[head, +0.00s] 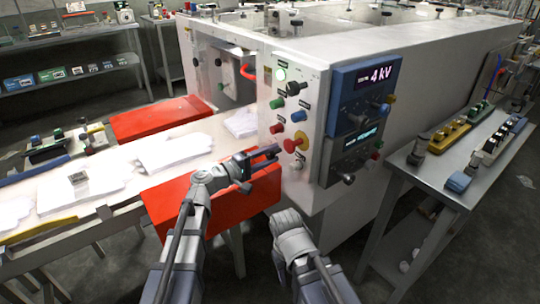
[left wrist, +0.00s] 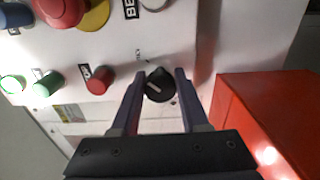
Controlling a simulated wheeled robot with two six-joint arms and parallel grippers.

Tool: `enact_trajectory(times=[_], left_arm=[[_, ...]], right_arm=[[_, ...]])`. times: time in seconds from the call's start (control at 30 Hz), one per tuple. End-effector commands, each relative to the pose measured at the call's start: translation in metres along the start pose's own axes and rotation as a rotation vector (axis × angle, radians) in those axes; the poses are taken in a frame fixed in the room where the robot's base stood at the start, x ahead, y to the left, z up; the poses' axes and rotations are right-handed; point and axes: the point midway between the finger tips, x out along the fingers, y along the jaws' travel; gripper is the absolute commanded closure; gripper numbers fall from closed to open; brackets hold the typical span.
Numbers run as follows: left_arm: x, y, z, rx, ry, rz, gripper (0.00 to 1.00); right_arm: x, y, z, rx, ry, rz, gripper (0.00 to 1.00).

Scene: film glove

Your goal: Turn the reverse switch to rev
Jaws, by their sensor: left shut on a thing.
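A black knob (left wrist: 160,84) with a white pointer line, which I take to be the reverse switch, sits on the white machine face in the left wrist view. The pointer is slanted; the tiny label beside the knob is not readable. My left gripper (left wrist: 159,88) has a finger on each side of the knob and is shut on it. In the head view, my left gripper (head: 270,153) reaches the panel's left side and hides the knob. My right arm shows low in the middle of the head view, but its fingers are not visible.
Beside the knob are a red button (left wrist: 98,80) and a red mushroom button on a yellow plate (head: 294,144). A blue display module (head: 365,85) is to the right. A side table (head: 432,170) holds parts.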

Motion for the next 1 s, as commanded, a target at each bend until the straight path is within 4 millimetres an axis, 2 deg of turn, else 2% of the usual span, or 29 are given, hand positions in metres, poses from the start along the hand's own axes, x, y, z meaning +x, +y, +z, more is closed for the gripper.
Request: enact_trajectory(times=[0.6, 0.63, 0.87, 1.0], left_arm=[[-0.0005, -0.001, 0.0011, 0.04, -0.002, -0.003, 1.0], [-0.0005, -0.001, 0.0011, 0.04, -0.002, -0.003, 0.54], [-0.0003, -0.0007, 0.0007, 0.038, -0.001, -0.002, 0.28], [-0.0002, -0.0005, 0.0005, 0.038, -0.001, -0.001, 0.28]], right_arm=[[0.0004, 0.0, 0.0, 0.0, 0.0, 0.0, 0.5], [0.0004, 0.0, 0.0, 0.0, 0.0, 0.0, 0.5], [0.0003, 0.0, 0.0, 0.0, 0.0, 0.0, 0.5], [0.0002, 0.0, 0.0, 0.0, 0.0, 0.0, 0.5]])
